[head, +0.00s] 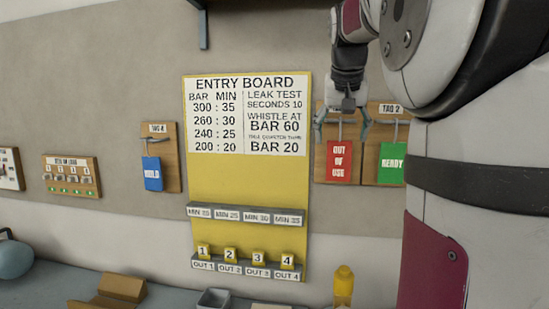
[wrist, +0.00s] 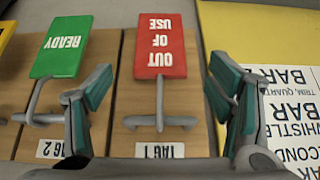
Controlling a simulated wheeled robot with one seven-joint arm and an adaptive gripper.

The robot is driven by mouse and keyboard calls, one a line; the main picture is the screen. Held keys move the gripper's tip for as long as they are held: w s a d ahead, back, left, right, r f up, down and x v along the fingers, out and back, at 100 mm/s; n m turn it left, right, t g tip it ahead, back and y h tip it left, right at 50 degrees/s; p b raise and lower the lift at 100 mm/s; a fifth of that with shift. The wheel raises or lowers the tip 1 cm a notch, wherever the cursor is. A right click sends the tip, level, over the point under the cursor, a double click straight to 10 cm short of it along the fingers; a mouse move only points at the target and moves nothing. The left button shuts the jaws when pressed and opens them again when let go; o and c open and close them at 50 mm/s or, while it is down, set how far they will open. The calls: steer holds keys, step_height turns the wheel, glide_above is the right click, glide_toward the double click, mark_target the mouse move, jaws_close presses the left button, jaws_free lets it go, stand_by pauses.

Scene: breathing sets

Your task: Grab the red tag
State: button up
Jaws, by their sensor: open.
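The red tag (head: 340,161), printed "OUT OF USE", hangs from a grey hook on a wooden board labelled TAG 1, right of the yellow entry board. In the wrist view the red tag (wrist: 166,45) appears upside down, beyond and between my fingers, with its hook (wrist: 160,112) nearer to me. My gripper (head: 342,125) is in front of the upper part of this board. In the wrist view my gripper (wrist: 160,95) has its fingers spread wide to either side of the hook, with nothing held between them. Contact with the hook cannot be told.
A green READY tag (head: 391,163) hangs on the TAG 2 board, close on the right. The yellow entry board (head: 240,190) is close on the left, with small numbered blocks on its lower ledge. A blue tag (head: 153,174) hangs further left. A yellow bottle (head: 343,285) stands below.

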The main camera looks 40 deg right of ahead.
mark_target(339, 154)
steer(key=shift+x, duration=2.6)
steer(key=shift+a+f, duration=0.1)
steer(key=c, duration=1)
